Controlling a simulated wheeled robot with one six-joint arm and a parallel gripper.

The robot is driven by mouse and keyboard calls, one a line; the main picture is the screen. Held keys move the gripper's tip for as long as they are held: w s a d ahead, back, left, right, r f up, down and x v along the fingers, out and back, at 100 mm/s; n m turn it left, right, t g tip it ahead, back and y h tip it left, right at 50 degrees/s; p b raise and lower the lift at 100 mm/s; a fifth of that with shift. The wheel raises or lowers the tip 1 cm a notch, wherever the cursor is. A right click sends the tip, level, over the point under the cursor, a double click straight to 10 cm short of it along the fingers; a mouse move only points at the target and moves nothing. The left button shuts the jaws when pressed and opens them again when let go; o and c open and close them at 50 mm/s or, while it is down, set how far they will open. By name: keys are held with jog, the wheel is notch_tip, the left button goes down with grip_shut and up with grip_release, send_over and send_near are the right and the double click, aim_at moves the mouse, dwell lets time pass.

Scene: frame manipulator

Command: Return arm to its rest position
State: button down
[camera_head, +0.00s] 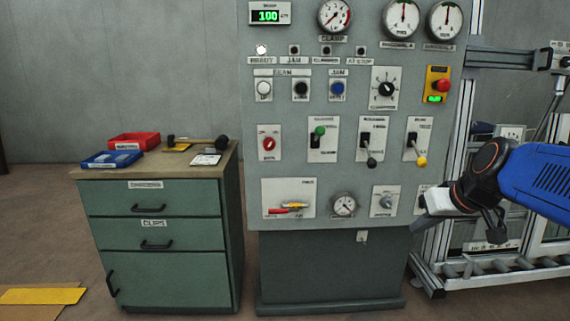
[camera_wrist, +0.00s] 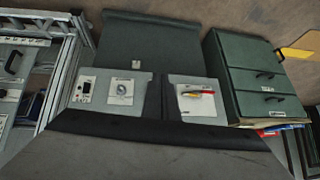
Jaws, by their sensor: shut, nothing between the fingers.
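My arm shows at the right of the head view, with a blue link (camera_head: 540,180) and a dark wrist, in front of the panel's right edge and the metal frame. In the wrist view, my gripper (camera_wrist: 161,84) is shut and empty, its dark fingers in front of the lower part of the grey control panel (camera_wrist: 203,82). The fingers hide the panel's lower gauge there. In the head view, the control panel (camera_head: 350,135) stands upright in the middle, and the fingertips cannot be made out clearly.
A green drawer cabinet (camera_head: 165,235) stands left of the panel, with a red tray (camera_head: 134,141) and a blue tray (camera_head: 112,159) on top. A metal frame with rollers (camera_head: 500,268) stands behind my arm. Floor left of the cabinet is mostly clear, with a yellow plate (camera_head: 42,296).

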jog(key=s+a+f+g+h, duration=0.1)
jog(key=s+f, duration=0.5)
jog(key=s, duration=0.3)
jog(key=s+a+f+g, duration=0.1)
jog(key=s+a+f, duration=0.1)
jog(key=s+f, duration=0.3)
jog(key=s, duration=0.4)
jog(key=shift+s+a+f+m+g+h, duration=0.15)
jog(key=shift+s+f+m+g+h, duration=0.15)
jog(key=shift+s+f+m+h, duration=0.1)
jog(key=shift+r, duration=0.1)
